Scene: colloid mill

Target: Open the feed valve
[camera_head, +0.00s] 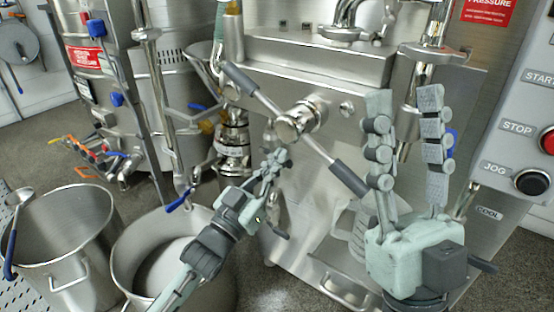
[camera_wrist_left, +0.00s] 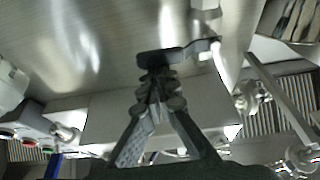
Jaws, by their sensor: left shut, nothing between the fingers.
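A two-armed bar handle with dark grips (camera_head: 252,90) crosses a round steel hub (camera_head: 297,122) on the mill's front. I cannot tell for sure which fitting is the feed valve. My left gripper (camera_head: 276,160) is shut and empty, just below and left of that hub. In the left wrist view, the shut fingertips (camera_wrist_left: 154,78) are close to a dark lever (camera_wrist_left: 180,51) on a metal fitting; I cannot tell if they touch. My right gripper (camera_head: 404,95) is open and empty, with its fingers pointing up, in front of the mill's right side.
A control panel with STOP and JOG buttons (camera_head: 531,182) stands at the right. Two open steel pots stand at the lower left, one at the edge (camera_head: 62,225) and one (camera_head: 125,262) under my left arm. Blue-handled pipework (camera_head: 178,202) is near that arm.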

